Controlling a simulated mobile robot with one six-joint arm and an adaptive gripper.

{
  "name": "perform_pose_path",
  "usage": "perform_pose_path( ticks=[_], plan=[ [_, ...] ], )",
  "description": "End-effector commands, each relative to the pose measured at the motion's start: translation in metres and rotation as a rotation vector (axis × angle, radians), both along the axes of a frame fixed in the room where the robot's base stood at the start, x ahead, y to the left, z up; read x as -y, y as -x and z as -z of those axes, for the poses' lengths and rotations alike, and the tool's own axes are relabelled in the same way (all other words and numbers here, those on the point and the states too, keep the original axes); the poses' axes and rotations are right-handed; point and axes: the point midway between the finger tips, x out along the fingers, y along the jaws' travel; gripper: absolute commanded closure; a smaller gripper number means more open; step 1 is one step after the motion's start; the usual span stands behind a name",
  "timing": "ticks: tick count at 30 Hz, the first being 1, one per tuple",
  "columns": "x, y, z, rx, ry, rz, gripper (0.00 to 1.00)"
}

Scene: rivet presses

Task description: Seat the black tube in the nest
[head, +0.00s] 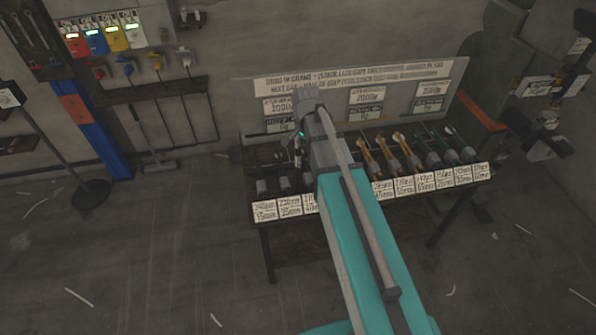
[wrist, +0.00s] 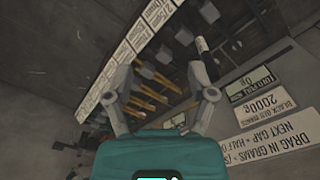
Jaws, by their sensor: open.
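A dark tube with a pale band (wrist: 202,46) stands out in the wrist view, beyond my right finger and apart from it; it appears to be the black tube. My gripper (wrist: 165,84) has its two grey fingers spread, with nothing held between them. In the head view my arm reaches over the bench (head: 350,183), and its wrist hides part of the row; the fingers are hard to make out there. Small grey blocks (head: 285,184) stand at the left of the row. I cannot tell which holder is the nest.
Yellow-brown tubes (head: 391,152) and green tubes (head: 450,140) lie in holders to the right of my arm. White label cards (head: 264,211) line the front edge. A tall signboard (head: 425,98) stands behind. Tools hang on the left wall; the left floor is mostly open.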

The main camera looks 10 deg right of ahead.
Motion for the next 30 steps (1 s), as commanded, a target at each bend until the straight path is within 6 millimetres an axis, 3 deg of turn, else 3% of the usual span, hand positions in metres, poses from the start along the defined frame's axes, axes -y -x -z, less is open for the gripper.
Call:
perform_pose_path(
  ticks=[1,6,15,21,30],
  plan=[
    [0.001,-0.019,-0.001,0.000,0.000,0.064,0.29],
    [0.003,-0.060,-0.004,0.000,0.000,0.303,0.29],
    [0.006,-0.116,-0.007,0.000,0.000,0.655,0.29],
    [0.007,-0.127,-0.007,0.000,-0.001,0.748,0.29],
    [0.007,-0.127,-0.007,0.001,0.000,0.754,0.29]
  ],
)
